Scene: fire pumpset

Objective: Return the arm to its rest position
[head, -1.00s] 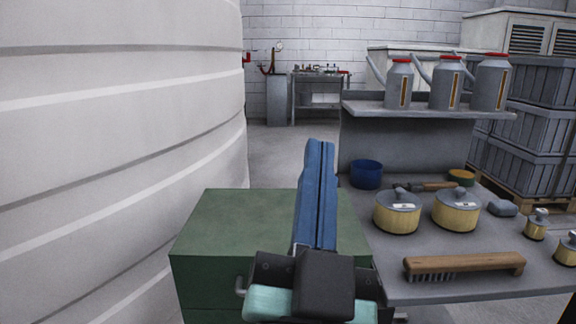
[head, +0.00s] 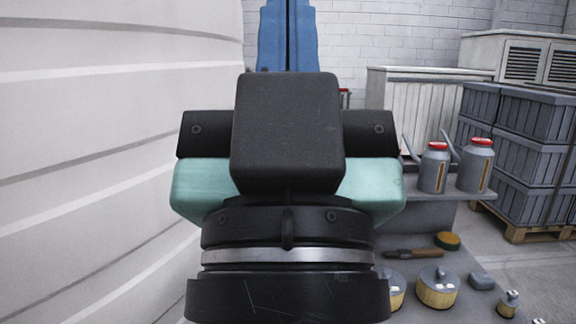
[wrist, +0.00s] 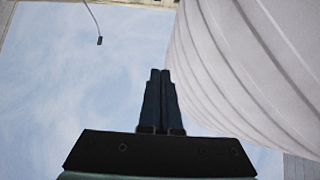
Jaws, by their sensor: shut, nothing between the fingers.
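My gripper (head: 287,35) is raised close in front of the head camera, with its blue fingers pointing up and cut off by the top edge. Its dark wrist block and teal housing fill the middle of the head view. In the wrist view the gripper (wrist: 161,75) shows two dark fingers side by side, shut with nothing between them. The fingers point up toward a pale blue-grey area with a hanging lamp (wrist: 99,40). The gripper touches nothing that I can see.
A large white ribbed tank (head: 90,160) stands close on the left; it also shows at right in the wrist view (wrist: 250,70). On the right, a grey bench (head: 420,300) holds yellow-sided weights (head: 437,293) and a shelf with oil cans (head: 434,168). Grey crates (head: 530,150) stand behind.

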